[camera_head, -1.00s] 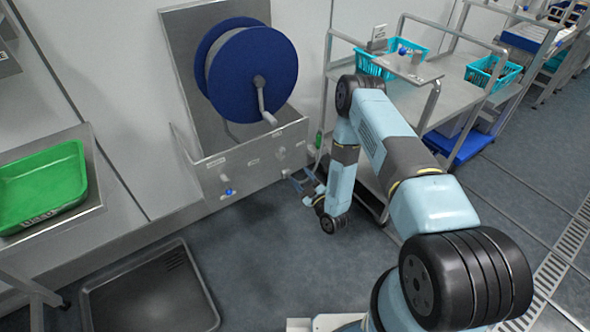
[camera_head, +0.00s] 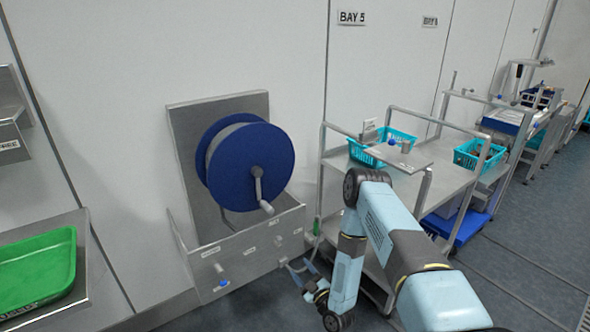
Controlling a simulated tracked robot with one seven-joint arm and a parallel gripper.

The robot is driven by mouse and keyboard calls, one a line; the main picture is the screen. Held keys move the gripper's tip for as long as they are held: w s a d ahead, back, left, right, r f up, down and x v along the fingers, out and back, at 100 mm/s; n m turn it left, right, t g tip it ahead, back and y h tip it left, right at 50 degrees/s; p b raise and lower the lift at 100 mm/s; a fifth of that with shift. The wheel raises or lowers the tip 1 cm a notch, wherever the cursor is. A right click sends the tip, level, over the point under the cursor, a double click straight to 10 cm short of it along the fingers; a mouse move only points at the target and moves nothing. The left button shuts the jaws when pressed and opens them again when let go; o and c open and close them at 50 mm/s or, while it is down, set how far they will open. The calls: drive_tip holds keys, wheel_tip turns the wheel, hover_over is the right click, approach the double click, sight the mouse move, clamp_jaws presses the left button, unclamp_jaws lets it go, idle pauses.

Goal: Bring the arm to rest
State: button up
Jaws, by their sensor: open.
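My arm reaches in from the lower right, light blue with dark joints, and bends down in front of the steel cart. My gripper (camera_head: 297,274) hangs low at the end of the arm, beside the right end of the reel's steel bin. Its jaws look apart with nothing seen between them, though they are small in the view. The blue hose reel (camera_head: 228,170) with a grey crank stands on a steel backplate behind and left of my gripper. I cannot tell whether the gripper touches the bin.
A steel cart (camera_head: 455,190) with turquoise baskets (camera_head: 389,148) stands close behind my arm. A green tray (camera_head: 35,272) lies on a steel shelf at the left. The steel bin (camera_head: 240,255) under the reel is near my gripper. Open floor (camera_head: 535,225) lies to the right.

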drive_tip(key=w+d+r+g+h, duration=0.1)
drive_tip(key=w+r+g, duration=0.1)
drive_tip(key=w+r, duration=0.55)
drive_tip(key=w+d+r+g+h, duration=0.15)
drive_tip(key=w+r, duration=0.35)
drive_tip(key=r, duration=0.5)
drive_tip(key=s+d+r+m+g+h, duration=0.1)
drive_tip(key=d+r+m+h, duration=0.2)
drive_tip(key=r, duration=0.8)
drive_tip(key=s+d+r+g+h, duration=0.15)
drive_tip(key=d+r, duration=0.35)
drive_tip(key=r, duration=0.5)
drive_tip(key=s+d+r+m+g+h, duration=0.2)
drive_tip(key=s+d+r+m+h, duration=0.35)
drive_tip(key=s+r, duration=0.95)
drive_tip(key=s+d+r+m+g, duration=0.1)
drive_tip(key=s+d+r+m, duration=0.1)
drive_tip(key=s, duration=1)
drive_tip(key=s+d+r+m+g+y, duration=0.1)
drive_tip(key=s+r+m+g, duration=0.1)
drive_tip(key=s, duration=1.1)
drive_tip(key=shift+d+r+m, duration=0.35)
drive_tip(key=shift+m, duration=0.2)
